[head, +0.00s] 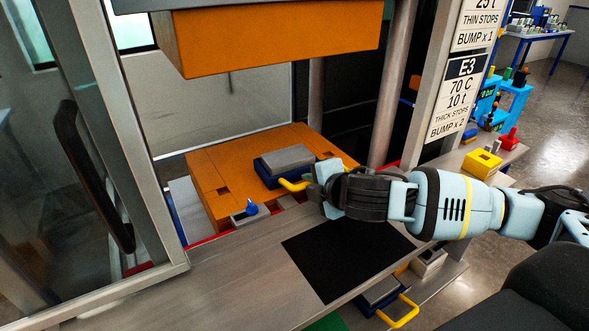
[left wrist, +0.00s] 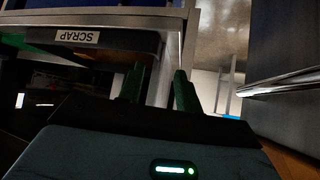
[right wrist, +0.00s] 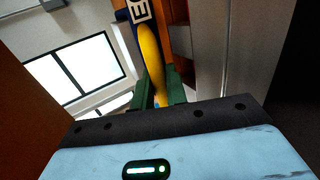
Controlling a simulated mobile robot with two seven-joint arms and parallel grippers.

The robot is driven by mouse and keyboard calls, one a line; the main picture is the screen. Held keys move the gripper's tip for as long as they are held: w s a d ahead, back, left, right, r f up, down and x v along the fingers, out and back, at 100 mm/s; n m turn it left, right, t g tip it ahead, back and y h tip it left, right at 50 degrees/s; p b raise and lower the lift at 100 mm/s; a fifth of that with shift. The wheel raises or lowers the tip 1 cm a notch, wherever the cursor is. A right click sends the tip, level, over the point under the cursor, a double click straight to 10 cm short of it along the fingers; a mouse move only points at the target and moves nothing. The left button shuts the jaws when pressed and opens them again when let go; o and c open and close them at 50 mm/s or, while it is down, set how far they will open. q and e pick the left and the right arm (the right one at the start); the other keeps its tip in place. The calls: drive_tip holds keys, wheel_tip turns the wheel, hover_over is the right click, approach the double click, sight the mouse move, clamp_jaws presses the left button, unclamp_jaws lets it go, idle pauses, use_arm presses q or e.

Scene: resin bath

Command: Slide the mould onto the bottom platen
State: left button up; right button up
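The mould (head: 268,178), a dark blue block with a grey top and a yellow handle (head: 293,185), rests on the orange bottom platen (head: 212,170), towards its front right. My right gripper (head: 318,185) is at the front of the mould. In the right wrist view the yellow handle (right wrist: 151,62) lies between its green fingers, which look closed on it. The mould's blue body with a white label (right wrist: 139,10) shows beyond. My left gripper (left wrist: 158,92) is outside the head view; its fingers are apart with nothing between them.
The orange upper platen (head: 275,40) hangs above, with a clear gap. A black mat (head: 345,258) lies bare on the front bench. Another blue item with a yellow handle (head: 400,312) is below the bench. A SCRAP bin (left wrist: 100,42) is near my left gripper.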

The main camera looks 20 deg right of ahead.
clamp_jaws()
use_arm(q)
drive_tip(key=shift+r, duration=0.1)
drive_tip(key=shift+w, duration=0.15)
drive_tip(key=shift+w+r, duration=0.25)
drive_tip(key=shift+r, duration=0.15)
use_arm(e)
drive_tip(key=shift+a+r, duration=0.1)
drive_tip(key=shift+a, duration=0.25)
drive_tip(key=shift+s+a, duration=0.1)
drive_tip(key=shift+a, duration=0.15)
